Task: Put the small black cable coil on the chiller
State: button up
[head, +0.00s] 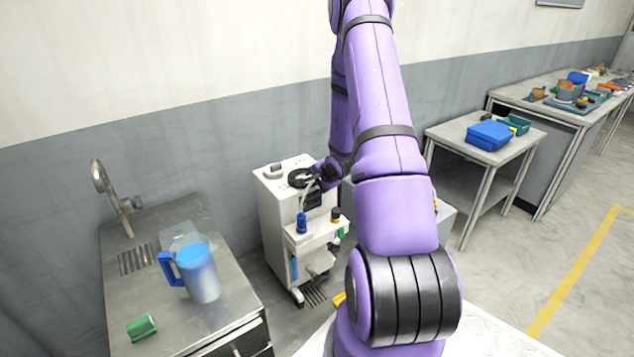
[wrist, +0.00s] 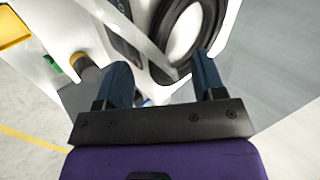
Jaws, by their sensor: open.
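The small black cable coil (head: 300,178) lies on top of the white chiller (head: 272,205), which stands against the wall in the head view. In the wrist view the coil (wrist: 186,52) is a black ring at the upper right, on the chiller's white surface. My gripper (wrist: 162,66) is open, with its two dark blue fingers apart at the near edge of the ring. The right finger overlaps part of the ring in the picture; I cannot tell whether it touches. In the head view my gripper (head: 316,178) is small and partly hidden beside the coil.
A shelf on the chiller's front holds a blue bottle (head: 301,223) and a dark bottle (head: 335,214). A steel sink counter (head: 130,290) with a jug (head: 200,275) and a green sponge-like item (head: 142,327) stands left. A table with a blue box (head: 490,135) stands right.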

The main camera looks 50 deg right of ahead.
jog(key=shift+r, duration=0.1)
jog(key=v, duration=1.2)
jog(key=w+a+r+n+y, duration=0.1)
jog(key=a+r+n+y, duration=0.35)
jog(key=a+r, duration=0.7)
jog(key=w+a+r+n+y, duration=0.1)
jog(key=a+r+n+y, duration=0.2)
jog(key=a+r+n, duration=0.8)
jog(key=s+a+r+g, duration=0.35)
jog(key=s+a, duration=0.55)
jog(key=a, duration=0.3)
jog(key=s+r+n+h, duration=0.3)
jog(key=s+r+h, duration=0.1)
jog(key=s, duration=0.7)
jog(key=shift+s+d+n+h, duration=0.25)
jog(key=shift+n+h, duration=0.1)
jog(key=shift+h, duration=0.3)
jog(key=shift+w, duration=0.1)
